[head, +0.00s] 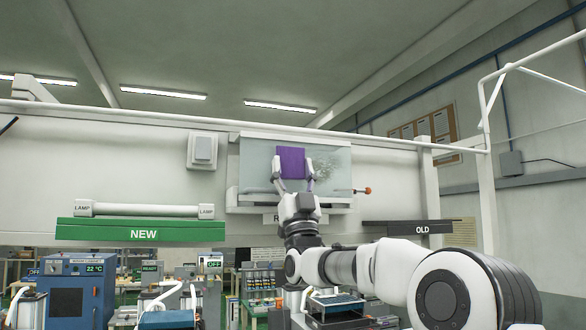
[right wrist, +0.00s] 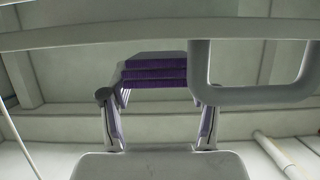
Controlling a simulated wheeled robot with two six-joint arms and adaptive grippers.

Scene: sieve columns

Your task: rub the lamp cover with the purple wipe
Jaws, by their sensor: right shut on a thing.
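The purple wipe (head: 291,162) is held upright in my right gripper (head: 293,185), in front of the lamp cover (head: 258,158). The lamp cover is a pale, see-through panel with a speckled dirty patch (head: 326,167) to the right of the wipe. In the right wrist view the wipe (right wrist: 155,72) shows as purple layers between the two fingers of the right gripper (right wrist: 158,100). I cannot tell whether the wipe touches the cover. My left gripper is not in view.
A lamp tube (head: 145,209) sits on the green NEW shelf (head: 140,230) at left. The dark OLD shelf (head: 408,227) at right looks empty. A white switch box (head: 202,150) is on the panel at left.

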